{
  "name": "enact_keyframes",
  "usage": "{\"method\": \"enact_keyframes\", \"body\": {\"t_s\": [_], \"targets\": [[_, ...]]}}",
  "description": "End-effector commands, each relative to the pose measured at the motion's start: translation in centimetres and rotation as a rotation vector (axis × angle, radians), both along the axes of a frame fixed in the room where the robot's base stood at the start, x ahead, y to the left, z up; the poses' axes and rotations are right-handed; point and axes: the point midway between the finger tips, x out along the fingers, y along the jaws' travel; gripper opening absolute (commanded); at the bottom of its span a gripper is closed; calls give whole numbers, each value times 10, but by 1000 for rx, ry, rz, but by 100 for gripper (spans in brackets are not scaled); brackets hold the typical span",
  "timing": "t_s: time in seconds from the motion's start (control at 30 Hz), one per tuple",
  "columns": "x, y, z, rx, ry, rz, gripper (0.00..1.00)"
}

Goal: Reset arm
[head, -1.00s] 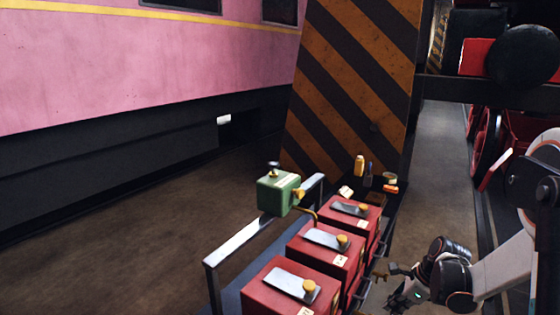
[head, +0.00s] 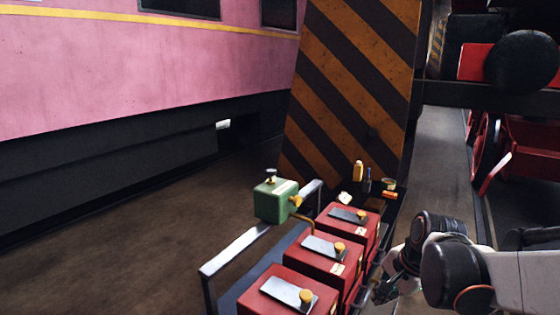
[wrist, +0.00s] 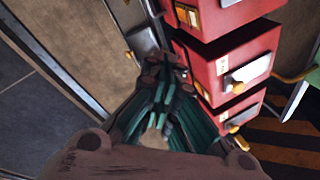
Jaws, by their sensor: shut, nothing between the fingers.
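My gripper (head: 385,287) is at the lower right of the head view, beside the right side of the red boxes and apart from any held thing. In the wrist view my gripper (wrist: 172,72) has its dark fingers together, with nothing between them. Three red boxes stand in a row: a near one (head: 265,303), a middle one (head: 318,266) and a far one (head: 338,222). Each has a metal plate and a yellow knob on top. The red boxes also show in the wrist view (wrist: 235,50), close to the right of the fingers.
A green box (head: 273,202) with yellow fittings sits by a metal rail (head: 235,250) left of the red boxes. Small bottles (head: 359,171) stand behind them. A striped pillar (head: 345,80) rises behind. A pink carriage (head: 150,60) is at left. Open floor (head: 120,235) lies between.

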Motion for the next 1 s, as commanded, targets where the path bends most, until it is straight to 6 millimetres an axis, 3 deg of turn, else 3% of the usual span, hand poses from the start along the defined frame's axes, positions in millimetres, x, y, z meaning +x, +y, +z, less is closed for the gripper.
{"method": "enact_keyframes", "body": {"t_s": [0.2,0.5,1.0], "targets": [[-34,21,30,-128,-76,233,0],[-82,40,56,-317,-173,551,0],[-146,44,61,-606,-298,962,0]]}}
